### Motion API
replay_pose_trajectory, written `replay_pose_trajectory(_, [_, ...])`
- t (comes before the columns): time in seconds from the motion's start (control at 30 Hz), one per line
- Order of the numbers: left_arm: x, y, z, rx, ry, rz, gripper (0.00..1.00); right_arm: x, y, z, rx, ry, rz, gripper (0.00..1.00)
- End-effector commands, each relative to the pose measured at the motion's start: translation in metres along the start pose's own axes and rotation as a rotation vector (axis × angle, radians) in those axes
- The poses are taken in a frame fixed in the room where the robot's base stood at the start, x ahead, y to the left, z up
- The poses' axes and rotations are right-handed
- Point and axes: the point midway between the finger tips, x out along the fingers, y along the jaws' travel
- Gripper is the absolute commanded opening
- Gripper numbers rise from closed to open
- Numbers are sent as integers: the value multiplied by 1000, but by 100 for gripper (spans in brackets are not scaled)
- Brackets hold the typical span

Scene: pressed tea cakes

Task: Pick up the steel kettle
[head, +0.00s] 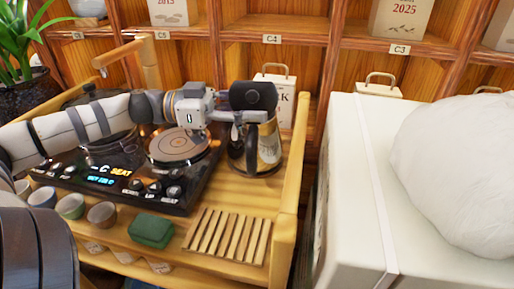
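The steel kettle (268,147), shiny with a black handle, stands upright on the right part of the wooden tea table (275,195), beside the black double hob. My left arm reaches in from the left across the hob. My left gripper (243,119) is at the kettle's top and handle side. The wrist hides the kettle's top, and the fingertips are too small and overlapped to tell whether they are open or closed on the handle. My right gripper is not in view.
The black hob (118,186) with a round plate (179,145) is left of the kettle. A white crate (345,180) stands right; shelves rise behind.

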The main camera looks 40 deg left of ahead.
Motion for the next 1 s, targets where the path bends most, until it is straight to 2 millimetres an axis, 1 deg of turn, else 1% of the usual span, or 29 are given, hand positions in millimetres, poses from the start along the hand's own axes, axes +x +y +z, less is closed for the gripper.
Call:
replay_pose_trajectory(0.17, [1, 0, -1, 1, 1, -1, 37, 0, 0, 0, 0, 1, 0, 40])
replay_pose_trajectory(0.2, [1, 0, -2, 1, 2, -1, 35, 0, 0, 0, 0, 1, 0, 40])
replay_pose_trajectory(0.27, [1, 0, -2, 1, 2, -1, 21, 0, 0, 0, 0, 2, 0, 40])
replay_pose_trajectory(0.3, [1, 0, -2, 1, 2, -1, 12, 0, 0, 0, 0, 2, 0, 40])
replay_pose_trajectory(0.37, [1, 0, -2, 1, 2, -1, 0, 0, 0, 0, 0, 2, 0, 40])
replay_pose_trajectory(0.83, [1, 0, -4, 5, 5, -1, 0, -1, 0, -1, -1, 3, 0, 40])
replay_pose_trajectory(1.0, [1, 0, -14, 8, 6, -1, 0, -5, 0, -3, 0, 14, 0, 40])
